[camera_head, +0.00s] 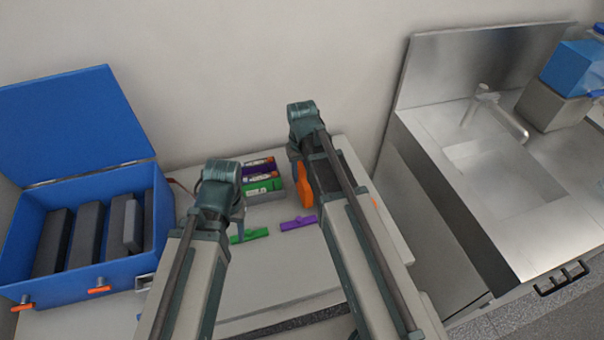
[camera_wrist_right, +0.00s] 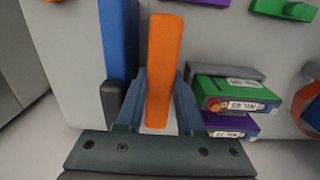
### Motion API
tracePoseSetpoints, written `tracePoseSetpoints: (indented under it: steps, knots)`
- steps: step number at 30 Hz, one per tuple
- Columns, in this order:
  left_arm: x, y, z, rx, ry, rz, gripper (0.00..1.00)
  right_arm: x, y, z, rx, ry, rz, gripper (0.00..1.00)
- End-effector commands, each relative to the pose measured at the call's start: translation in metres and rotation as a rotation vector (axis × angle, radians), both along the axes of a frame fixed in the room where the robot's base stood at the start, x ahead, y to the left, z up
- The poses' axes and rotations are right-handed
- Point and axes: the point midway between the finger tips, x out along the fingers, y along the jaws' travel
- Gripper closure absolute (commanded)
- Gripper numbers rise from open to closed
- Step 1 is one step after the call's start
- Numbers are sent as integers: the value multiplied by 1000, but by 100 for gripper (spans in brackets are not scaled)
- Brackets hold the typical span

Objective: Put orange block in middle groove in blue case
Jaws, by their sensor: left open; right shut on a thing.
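The orange block (camera_head: 306,186) is at my right gripper (camera_head: 298,170), over the right part of the table. In the right wrist view the orange block (camera_wrist_right: 164,60) stands between the two fingers, which are shut on it. I cannot tell whether its lower end touches the table. The blue case (camera_head: 80,291) stands open at the left, its lid (camera_head: 72,125) tilted back. Upright dark grey dividers (camera_head: 88,232) inside it leave grooves between them. My left gripper (camera_head: 237,210) is open, between the case and the coloured blocks, partly hidden by its own wrist.
Green and purple labelled blocks (camera_head: 264,187) lie close to the left of my right gripper. A green piece (camera_head: 250,236) and a purple piece (camera_head: 298,223) lie in front. A blue bar (camera_wrist_right: 118,40) stands near the orange block. A sink (camera_head: 490,165) is at right.

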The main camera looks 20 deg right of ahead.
Motion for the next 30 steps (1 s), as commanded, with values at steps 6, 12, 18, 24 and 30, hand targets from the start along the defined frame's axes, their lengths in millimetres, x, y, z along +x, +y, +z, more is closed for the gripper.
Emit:
tracePoseSetpoints:
  steps: [6,12,18,24,30]
  knots:
    - [0,0,43,0,0,0,52,0,0,42,0,0,0,100]
    - [0,0,70,0,0,0,52,0,0,70,0,0,0,100]
    - [0,0,77,0,0,-1,52,0,0,77,0,0,0,100]
    - [0,0,76,0,0,-1,52,0,0,76,0,0,0,100]
    - [0,0,79,0,0,0,52,0,0,79,0,0,0,100]
